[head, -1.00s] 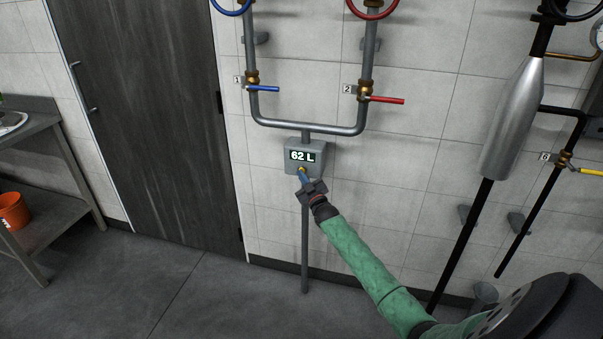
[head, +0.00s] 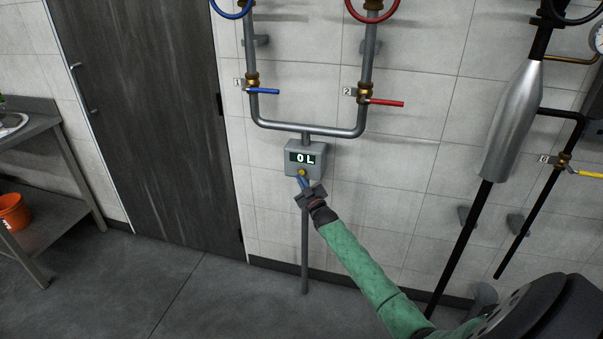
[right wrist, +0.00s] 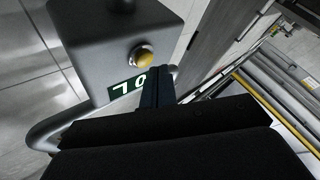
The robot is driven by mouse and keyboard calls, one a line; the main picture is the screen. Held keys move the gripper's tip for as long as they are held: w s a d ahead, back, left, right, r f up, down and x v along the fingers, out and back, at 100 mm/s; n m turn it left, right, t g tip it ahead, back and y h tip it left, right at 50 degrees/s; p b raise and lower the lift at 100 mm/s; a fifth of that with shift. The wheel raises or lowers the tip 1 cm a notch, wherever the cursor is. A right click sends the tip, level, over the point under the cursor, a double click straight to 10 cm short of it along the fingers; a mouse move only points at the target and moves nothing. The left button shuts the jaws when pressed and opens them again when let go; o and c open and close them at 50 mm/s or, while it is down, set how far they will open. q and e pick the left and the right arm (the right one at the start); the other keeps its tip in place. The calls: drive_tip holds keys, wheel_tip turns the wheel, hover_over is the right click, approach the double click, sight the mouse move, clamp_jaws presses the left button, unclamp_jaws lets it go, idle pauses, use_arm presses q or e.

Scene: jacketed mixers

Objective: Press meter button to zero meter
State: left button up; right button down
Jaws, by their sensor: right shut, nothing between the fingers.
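The grey meter box (head: 318,172) is fixed on the pipe below the U-shaped pipework on the wall. Its display (head: 305,158) reads 0 L. The yellow meter button (head: 301,172) sits below the display; it also shows uncovered in the right wrist view (right wrist: 144,57). My right gripper (head: 302,181) is shut and empty, with its blue fingertips just below the button. In the right wrist view the fingers (right wrist: 158,85) point at the box beside the button and hide part of the display. My left gripper is not in view.
A blue-handled valve (head: 262,89) and a red-handled valve (head: 385,99) are on the pipes above the meter. A steel cylinder (head: 512,120) and a yellow-handled valve (head: 588,171) are at right. A dark door (head: 150,110) and a metal table (head: 50,150) are at left.

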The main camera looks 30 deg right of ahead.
drive_tip(key=shift+s+a, duration=0.1)
idle(0.3)
drive_tip(key=s+a+p, duration=0.2)
drive_tip(key=s+a, duration=0.1)
drive_tip(key=shift+s+a+p, duration=0.1)
drive_tip(key=shift+a+p, duration=0.3)
idle(0.9)
